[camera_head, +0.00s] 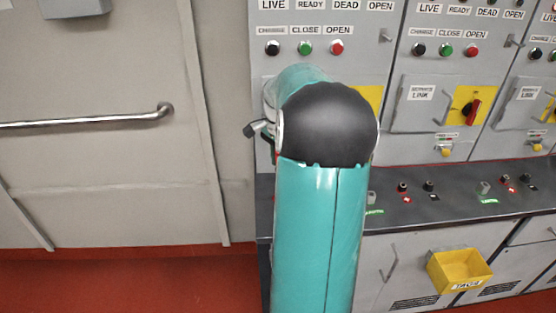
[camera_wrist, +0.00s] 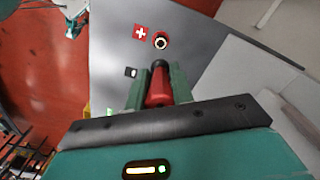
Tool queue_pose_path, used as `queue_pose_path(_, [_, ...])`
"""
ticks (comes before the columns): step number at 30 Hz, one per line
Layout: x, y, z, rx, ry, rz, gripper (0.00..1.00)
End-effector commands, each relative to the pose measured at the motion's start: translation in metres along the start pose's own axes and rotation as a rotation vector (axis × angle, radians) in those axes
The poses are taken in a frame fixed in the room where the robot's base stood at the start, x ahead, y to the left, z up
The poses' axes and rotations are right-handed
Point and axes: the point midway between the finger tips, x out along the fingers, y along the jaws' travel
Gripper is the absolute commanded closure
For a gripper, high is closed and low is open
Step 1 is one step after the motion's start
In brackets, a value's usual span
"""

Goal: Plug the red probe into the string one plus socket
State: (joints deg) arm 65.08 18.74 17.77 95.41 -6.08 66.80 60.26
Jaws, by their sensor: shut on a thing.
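In the wrist view, my gripper (camera_wrist: 158,82) has its two green fingers shut on the red probe (camera_wrist: 158,92). The probe points away from the wrist towards the grey bench top. A round socket (camera_wrist: 160,41) with a dark centre and pale ring lies ahead of the fingers, beside a red plus label (camera_wrist: 141,33). The probe's front end appears apart from it. A dark round shape lies between them; I cannot tell whether it is the probe's tip or another socket. In the head view, my arm hides the gripper, the probe and the bench behind it.
In the head view, the dark bench (camera_head: 460,200) carries other socket pairs, including a plus socket (camera_head: 403,186). Cabinets with buttons stand behind it. A yellow bin (camera_head: 460,269) hangs in front. A door with a metal handle (camera_head: 90,120) is at left, above open red floor.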

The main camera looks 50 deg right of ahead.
Motion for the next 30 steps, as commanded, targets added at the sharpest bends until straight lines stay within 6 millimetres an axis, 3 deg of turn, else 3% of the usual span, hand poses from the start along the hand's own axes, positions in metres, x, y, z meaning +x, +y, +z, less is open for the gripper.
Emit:
queue_pose_path(10, [0.001,-0.002,0.004,-0.006,0.001,0.001,1.00])
queue_pose_path(30, [0.055,-0.002,0.004,-0.007,-0.001,0.001,1.00])
